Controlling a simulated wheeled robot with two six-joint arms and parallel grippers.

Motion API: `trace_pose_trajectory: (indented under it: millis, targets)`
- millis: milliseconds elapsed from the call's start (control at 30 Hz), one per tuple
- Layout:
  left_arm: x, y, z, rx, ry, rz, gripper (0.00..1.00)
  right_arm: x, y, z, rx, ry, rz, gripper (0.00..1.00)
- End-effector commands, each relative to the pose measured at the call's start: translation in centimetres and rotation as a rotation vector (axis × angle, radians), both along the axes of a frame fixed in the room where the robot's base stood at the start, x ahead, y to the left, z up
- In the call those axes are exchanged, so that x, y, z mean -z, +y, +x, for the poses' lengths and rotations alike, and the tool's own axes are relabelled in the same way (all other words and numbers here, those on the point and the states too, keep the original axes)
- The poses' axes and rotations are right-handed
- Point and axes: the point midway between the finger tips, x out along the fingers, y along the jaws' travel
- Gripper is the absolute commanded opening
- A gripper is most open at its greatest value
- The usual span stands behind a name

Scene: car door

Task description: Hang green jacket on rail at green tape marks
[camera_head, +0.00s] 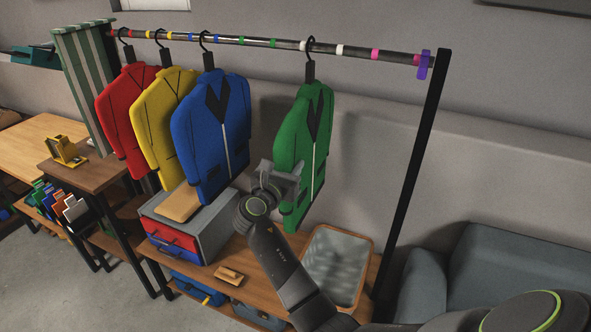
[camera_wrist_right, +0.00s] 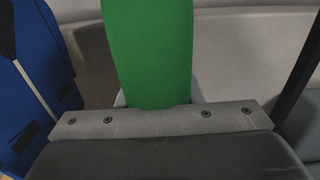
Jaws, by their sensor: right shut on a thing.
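The green jacket (camera_head: 292,135) is upright on a black hanger (camera_head: 310,70). The hanger's hook meets the rail (camera_head: 325,49) beside a white tape mark; I cannot tell whether it rests on the rail. Two green tape marks, the left one (camera_head: 244,41) and the right one (camera_head: 272,43), lie left of the hook, with bare rail between them. My right gripper (camera_head: 284,178) is shut on the jacket's lower left side. In the right wrist view, green cloth (camera_wrist_right: 150,50) rises from the jaws (camera_wrist_right: 158,118). My left gripper is not in view.
Red (camera_head: 122,110), yellow (camera_head: 160,115) and blue (camera_head: 200,130) jackets hang to the left. A purple clip (camera_head: 423,64) sits near the rail's right end, by a black post (camera_head: 415,170). Below are a grey drawer box (camera_head: 215,225) and a lined basket (camera_head: 335,265).

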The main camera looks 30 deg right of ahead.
Motion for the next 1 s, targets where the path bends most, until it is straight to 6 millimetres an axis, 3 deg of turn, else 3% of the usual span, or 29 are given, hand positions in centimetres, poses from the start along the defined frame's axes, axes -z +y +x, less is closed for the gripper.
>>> trace_pose_trajectory:
  millis: [1000]
  targets:
    - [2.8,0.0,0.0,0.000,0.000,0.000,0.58,-0.1,3.7,4.7,0.000,-0.005,-0.003,0.00]
